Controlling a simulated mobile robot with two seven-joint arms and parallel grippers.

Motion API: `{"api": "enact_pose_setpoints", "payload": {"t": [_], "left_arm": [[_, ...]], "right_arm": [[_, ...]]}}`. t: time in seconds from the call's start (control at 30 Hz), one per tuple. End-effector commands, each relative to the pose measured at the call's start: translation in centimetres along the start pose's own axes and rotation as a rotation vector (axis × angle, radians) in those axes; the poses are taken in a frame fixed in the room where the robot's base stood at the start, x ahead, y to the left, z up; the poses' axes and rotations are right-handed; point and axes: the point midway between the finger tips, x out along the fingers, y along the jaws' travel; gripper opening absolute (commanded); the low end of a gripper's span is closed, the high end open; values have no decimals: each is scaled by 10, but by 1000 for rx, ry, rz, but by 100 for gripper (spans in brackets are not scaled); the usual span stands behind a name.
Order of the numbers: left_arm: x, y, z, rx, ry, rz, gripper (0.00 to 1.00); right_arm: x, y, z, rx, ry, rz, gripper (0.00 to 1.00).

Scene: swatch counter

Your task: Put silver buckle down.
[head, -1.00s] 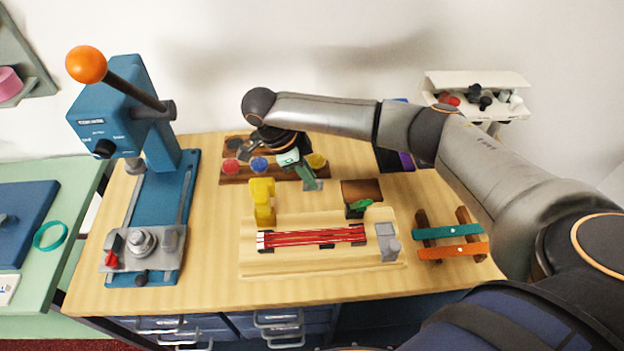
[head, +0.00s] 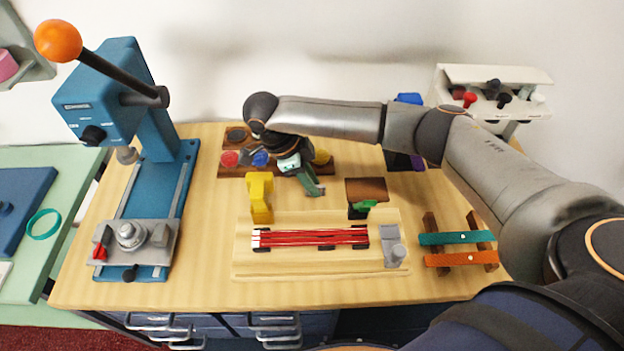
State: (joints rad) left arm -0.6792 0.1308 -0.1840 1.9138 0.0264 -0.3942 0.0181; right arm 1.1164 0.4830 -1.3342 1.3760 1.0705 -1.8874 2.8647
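My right gripper (head: 312,187) reaches in from the right and points down over the tabletop, just in front of the brown rack. Its greenish-grey fingers look close together, but their gap does not show. I cannot make out a silver buckle for certain; any small grey piece at the fingertips blends with the fingers. The brown rack (head: 232,172) at the back holds a red disc (head: 229,159), a blue one (head: 260,159), a yellow one (head: 322,157) and a dark grey round piece (head: 237,134). My gripper and wrist hide part of the rack. My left gripper is out of view.
A wooden fixture (head: 300,268) with red strands lies in front, with a yellow block (head: 260,197) at its back left. A brown block (head: 366,190) stands right of the gripper. A blue press (head: 160,190) stands left. Bare wood (head: 212,215) lies between press and fixture.

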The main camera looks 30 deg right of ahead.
Motion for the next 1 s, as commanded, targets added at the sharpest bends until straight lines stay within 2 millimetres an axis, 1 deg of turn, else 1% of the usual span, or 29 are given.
{"api": "enact_pose_setpoints", "payload": {"t": [0.03, 0.1, 0.13, 0.37, 0.47, 0.57, 0.63, 0.83, 1.0], "left_arm": [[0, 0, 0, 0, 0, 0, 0], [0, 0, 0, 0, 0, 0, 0], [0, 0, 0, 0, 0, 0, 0], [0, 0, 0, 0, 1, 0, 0], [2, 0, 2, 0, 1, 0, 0], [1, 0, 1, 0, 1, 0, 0], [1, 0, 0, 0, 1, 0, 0], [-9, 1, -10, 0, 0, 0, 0], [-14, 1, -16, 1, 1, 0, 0]], "right_arm": [[0, 0, 0, 0, 0, 0, 32], [0, 0, 0, 0, 0, 0, 40], [0, 0, 0, 0, 0, 0, 42], [0, 0, 0, 0, 0, 0, 42], [-4, -1, -1, 0, -1, -1, 42], [-19, -1, -1, 0, -3, -1, 42], [-32, 0, -1, 0, -4, -1, 42], [-82, -1, -3, -1, -1, -5, 42], [-109, -1, -2, 0, 0, -3, 42]]}}
